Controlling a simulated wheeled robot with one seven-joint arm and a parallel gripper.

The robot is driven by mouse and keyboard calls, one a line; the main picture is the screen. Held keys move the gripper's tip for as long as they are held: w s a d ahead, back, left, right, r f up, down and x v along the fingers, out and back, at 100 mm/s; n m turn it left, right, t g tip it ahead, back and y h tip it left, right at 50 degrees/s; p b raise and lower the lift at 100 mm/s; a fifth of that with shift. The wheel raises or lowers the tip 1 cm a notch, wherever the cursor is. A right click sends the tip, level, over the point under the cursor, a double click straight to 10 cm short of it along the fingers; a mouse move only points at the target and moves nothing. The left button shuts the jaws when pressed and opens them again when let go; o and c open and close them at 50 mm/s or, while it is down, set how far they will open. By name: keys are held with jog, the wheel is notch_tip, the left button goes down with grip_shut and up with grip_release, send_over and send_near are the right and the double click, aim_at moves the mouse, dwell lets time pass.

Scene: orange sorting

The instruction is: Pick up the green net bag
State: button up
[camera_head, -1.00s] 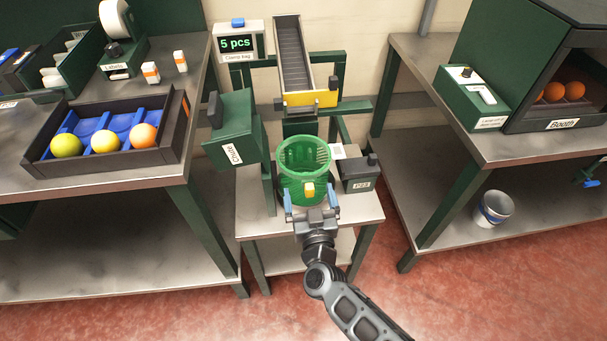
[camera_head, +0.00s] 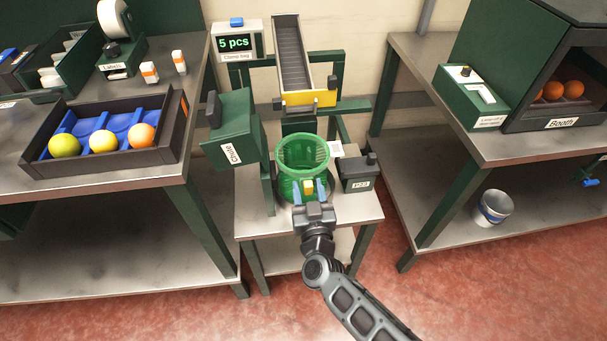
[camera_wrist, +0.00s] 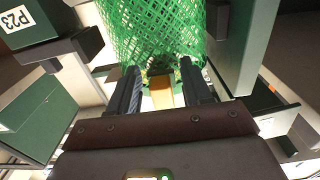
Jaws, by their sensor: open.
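The green net bag (camera_head: 301,160) stands upright and open-topped on the small metal table (camera_head: 355,212) below the chute. A yellow tab (camera_head: 308,187) is on its near side. My gripper (camera_head: 309,190) is at the bag's near side, with a blue-tipped finger on each side of the tab. In the wrist view the green net (camera_wrist: 155,30) fills the top middle. The yellow tab (camera_wrist: 161,92) lies between the two dark fingers there, with gaps on both sides. The jaws are open.
The green chute box (camera_head: 232,135) stands close left of the bag, and a dark P23 box (camera_head: 358,174) close right. A grey ramp with a yellow lip (camera_head: 310,98) hangs behind it. A display (camera_head: 237,44) reads 5 pcs. A tray (camera_head: 100,168) with oranges sits on the left bench.

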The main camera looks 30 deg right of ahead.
grip_shut()
jog(key=shift+w+d+r, duration=0.15)
jog(key=shift+r, duration=0.1)
dwell(0.4)
